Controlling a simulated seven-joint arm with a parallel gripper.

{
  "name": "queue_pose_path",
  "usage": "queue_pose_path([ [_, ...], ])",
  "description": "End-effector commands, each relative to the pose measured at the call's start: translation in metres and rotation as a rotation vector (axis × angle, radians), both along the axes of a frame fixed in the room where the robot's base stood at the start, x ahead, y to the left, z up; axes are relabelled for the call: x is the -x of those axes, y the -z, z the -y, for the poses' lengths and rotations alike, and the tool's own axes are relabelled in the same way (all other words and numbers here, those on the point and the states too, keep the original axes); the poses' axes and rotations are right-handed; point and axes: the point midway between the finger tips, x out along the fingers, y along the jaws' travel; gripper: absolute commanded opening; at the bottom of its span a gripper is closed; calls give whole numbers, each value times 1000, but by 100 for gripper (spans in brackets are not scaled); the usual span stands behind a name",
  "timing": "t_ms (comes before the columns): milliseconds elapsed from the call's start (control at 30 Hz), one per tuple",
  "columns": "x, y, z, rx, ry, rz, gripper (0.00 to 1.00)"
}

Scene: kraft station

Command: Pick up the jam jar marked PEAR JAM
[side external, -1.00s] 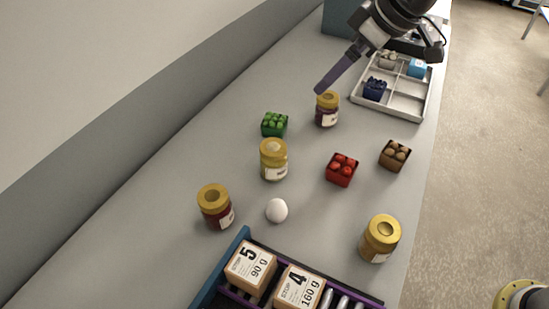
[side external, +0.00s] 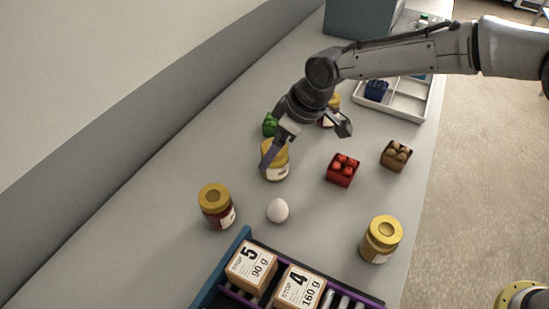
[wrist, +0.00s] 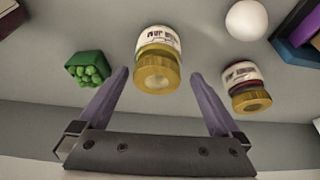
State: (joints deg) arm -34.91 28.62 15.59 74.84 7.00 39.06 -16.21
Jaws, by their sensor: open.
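A jar with a yellow lid and pale yellowish contents (side external: 280,173) stands upright mid-table. It also shows ahead of and between my fingers in the wrist view (wrist: 158,62); its label print is too blurred to read surely. My gripper (wrist: 161,74) is open and empty, its purple fingers pointing toward this jar. In the side view my gripper (side external: 269,158) is at the jar and partly covers it; contact cannot be told. Other yellow-lidded jars are a dark red one (side external: 215,207), a yellowish one (side external: 380,240) and one mostly hidden behind my arm.
A white egg (side external: 277,210) lies near the jar. A crate with boxes (side external: 238,253) is in front; a white divided tray (side external: 405,112) is behind. The table's left strip is clear.

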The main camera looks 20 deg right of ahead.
Motion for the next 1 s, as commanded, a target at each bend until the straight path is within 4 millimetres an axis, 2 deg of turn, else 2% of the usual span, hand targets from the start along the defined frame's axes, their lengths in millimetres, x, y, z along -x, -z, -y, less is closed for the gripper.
queue_pose_path([
  [333, -14, 41, -10, 1, 1, -2, 100],
  [667, -16, 47, -12, 0, 1, 0, 100],
  [1000, -16, 47, -11, 0, 1, 0, 41],
])
